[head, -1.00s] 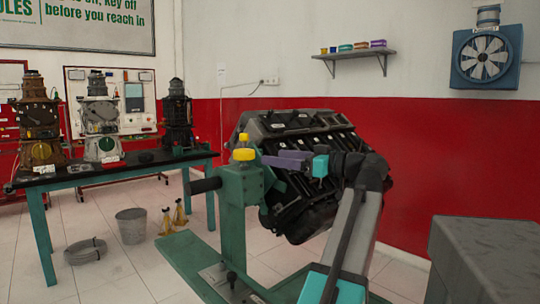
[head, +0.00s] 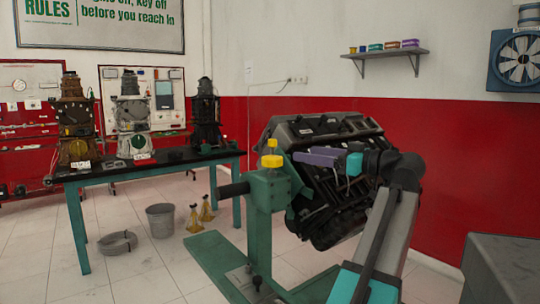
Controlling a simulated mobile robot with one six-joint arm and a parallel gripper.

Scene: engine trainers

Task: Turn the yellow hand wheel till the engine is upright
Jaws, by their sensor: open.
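The yellow hand wheel (head: 272,162) lies flat on top of the green stand's gear housing (head: 268,186), with an upright yellow-topped knob (head: 272,144) on it. The dark engine (head: 325,190) hangs on the stand behind and to the right, visibly tilted. My gripper (head: 293,156), with a purple body, reaches in from the right with its tip end just right of the wheel and knob. It is open and appears empty. Its fingers are small and seen side-on; whether they touch the wheel or knob I cannot tell.
A black handle bar (head: 233,190) juts left from the stand. The stand's green base (head: 215,262) spreads over the floor. A grey cabinet (head: 505,270) is at right.

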